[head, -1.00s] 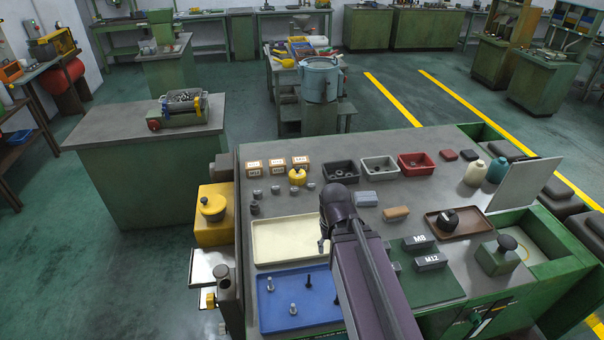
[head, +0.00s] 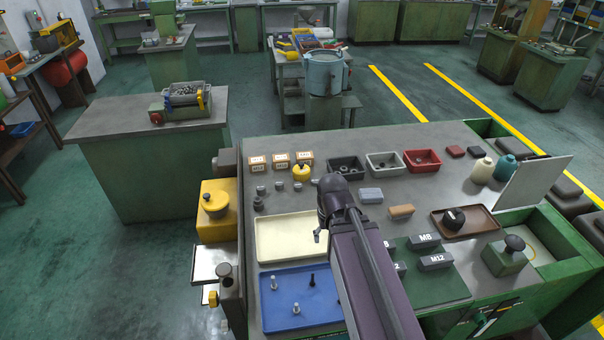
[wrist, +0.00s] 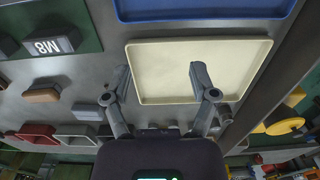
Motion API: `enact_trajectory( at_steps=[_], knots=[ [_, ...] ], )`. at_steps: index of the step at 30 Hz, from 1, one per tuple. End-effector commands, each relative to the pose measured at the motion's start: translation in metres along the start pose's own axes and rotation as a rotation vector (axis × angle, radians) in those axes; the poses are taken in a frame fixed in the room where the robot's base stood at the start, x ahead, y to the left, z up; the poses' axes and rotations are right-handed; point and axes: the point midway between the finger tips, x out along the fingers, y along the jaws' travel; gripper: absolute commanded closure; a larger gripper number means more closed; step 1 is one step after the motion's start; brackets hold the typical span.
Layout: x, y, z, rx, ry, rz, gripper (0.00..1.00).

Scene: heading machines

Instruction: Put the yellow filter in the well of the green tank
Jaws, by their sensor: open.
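A yellow round piece with a knob on top (head: 215,203) sits on a yellow box at the left side of the bench; it looks like the filter. It also shows at the right of the wrist view (wrist: 284,122). The green tank (head: 556,262) is at the bench's right end, open on top, with a pale inside and part of a yellow ring showing. My gripper (head: 319,236) is open and empty above the cream tray (head: 262,250), well apart from both. In the wrist view my gripper's fingers (wrist: 162,80) are spread with only the tray beyond them.
A blue tray (head: 270,318) with bolts lies in front of the cream tray. A smaller yellow item (head: 301,173) stands behind it near small boxes. A green block with a black knob (head: 504,258) and a brown tray (head: 478,232) stand near the tank. An upright pale panel (head: 530,183) rises behind it.

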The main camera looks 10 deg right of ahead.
Motion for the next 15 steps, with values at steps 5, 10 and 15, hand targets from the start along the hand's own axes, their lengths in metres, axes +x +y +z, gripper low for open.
enact_trajectory(
  at_steps=[5,10,15],
  knots=[
    [-0.002,0.000,-0.036,-0.015,0.030,-0.008,0.24],
    [-0.005,0.000,-0.097,-0.049,0.089,-0.020,0.24],
    [-0.010,0.001,-0.174,-0.088,0.168,-0.032,0.24]
  ],
)
